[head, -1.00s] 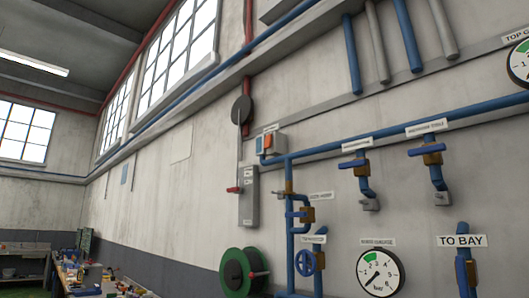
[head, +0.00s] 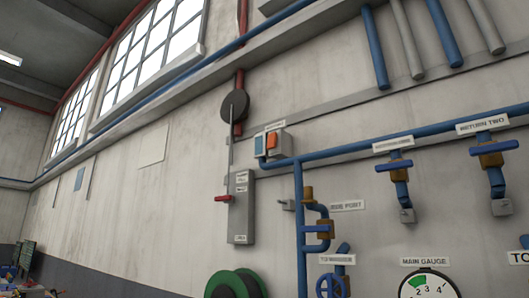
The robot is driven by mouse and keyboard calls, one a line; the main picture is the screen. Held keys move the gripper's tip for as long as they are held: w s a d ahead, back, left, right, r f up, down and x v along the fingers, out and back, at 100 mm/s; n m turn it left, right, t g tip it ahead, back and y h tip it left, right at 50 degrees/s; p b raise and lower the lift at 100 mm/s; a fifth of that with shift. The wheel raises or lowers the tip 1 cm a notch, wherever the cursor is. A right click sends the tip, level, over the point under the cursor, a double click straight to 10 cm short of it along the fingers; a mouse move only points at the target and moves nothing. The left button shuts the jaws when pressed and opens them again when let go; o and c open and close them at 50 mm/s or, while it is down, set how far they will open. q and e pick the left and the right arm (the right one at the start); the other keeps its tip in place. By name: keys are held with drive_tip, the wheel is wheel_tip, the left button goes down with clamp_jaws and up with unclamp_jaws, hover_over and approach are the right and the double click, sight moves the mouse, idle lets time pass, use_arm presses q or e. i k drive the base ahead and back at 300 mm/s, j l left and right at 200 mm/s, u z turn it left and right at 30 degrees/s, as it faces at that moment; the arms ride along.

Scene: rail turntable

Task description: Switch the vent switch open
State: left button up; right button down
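A grey wall box (head: 241,222) with a red handle (head: 223,198) on its left side is mid-wall in the head view. The handle sticks out roughly level to the left. A thin rod (head: 230,140) runs up from the box to a dark round disc (head: 235,106) on the red pipe. Up and right of the box is a small switch unit (head: 272,144) with a blue part and an orange part. The labels on both are too small to read, so I cannot tell which is the vent switch. Neither of my grippers is in view.
Blue pipes with valves (head: 394,165) cover the wall to the right. A green hose reel (head: 233,284) is low in front of the wall. The main gauge (head: 428,287) is at the bottom right. Clutter (head: 22,262) stands at the far lower left.

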sight(272, 138)
drive_tip(key=i+j+z, duration=0.1)
drive_tip(key=i+j, duration=0.15)
drive_tip(key=j, duration=0.15)
drive_tip(key=i+j, duration=0.25)
drive_tip(key=j, duration=0.15)
drive_tip(key=i+j+z, duration=0.15)
drive_tip(key=j, duration=0.25)
drive_tip(key=i, duration=0.1)
